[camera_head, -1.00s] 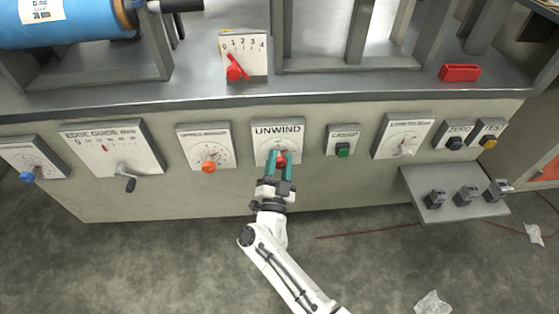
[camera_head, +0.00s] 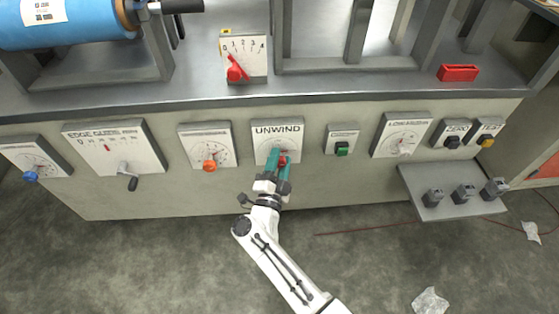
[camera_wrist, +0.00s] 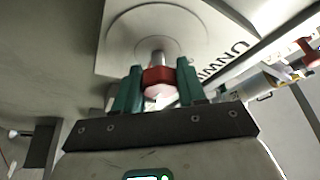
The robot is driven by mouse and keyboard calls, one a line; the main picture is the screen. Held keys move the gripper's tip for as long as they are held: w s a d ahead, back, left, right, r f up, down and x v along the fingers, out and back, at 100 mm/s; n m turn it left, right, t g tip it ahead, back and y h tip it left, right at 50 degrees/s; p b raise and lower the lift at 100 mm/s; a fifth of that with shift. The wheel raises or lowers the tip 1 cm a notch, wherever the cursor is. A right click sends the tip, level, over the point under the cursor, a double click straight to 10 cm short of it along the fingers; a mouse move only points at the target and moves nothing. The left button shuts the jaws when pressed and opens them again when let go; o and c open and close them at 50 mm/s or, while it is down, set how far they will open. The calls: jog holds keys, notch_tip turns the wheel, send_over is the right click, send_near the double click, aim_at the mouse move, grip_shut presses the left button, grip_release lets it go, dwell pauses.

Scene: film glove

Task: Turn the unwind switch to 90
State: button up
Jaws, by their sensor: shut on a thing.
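The unwind switch's red knob (camera_head: 282,160) sits on a white panel marked UNWIND (camera_head: 277,140) on the machine's front. The knob (camera_wrist: 159,81) also shows in the wrist view, on a short metal shaft in front of a round dial. My gripper (camera_head: 279,163) has its green fingers on both sides of the red knob and is shut on it. In the wrist view the gripper (camera_wrist: 158,86) comes at the panel from below. The fingers hide part of the dial, and I cannot read the knob's setting.
To the left is a panel with an orange knob (camera_head: 209,165); to the right is a green button (camera_head: 342,148). A grey shelf (camera_head: 430,205) with several small grey blocks juts out at lower right. The floor below is mostly clear.

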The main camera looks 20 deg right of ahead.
jog(key=shift+f, duration=0.1)
jog(key=o, duration=1)
jog(key=shift+o, duration=0.2)
jog(key=p+v, duration=0.2)
jog(key=v, duration=0.8)
jog(key=shift+s+a, duration=0.25)
jog(key=shift+s, duration=0.05)
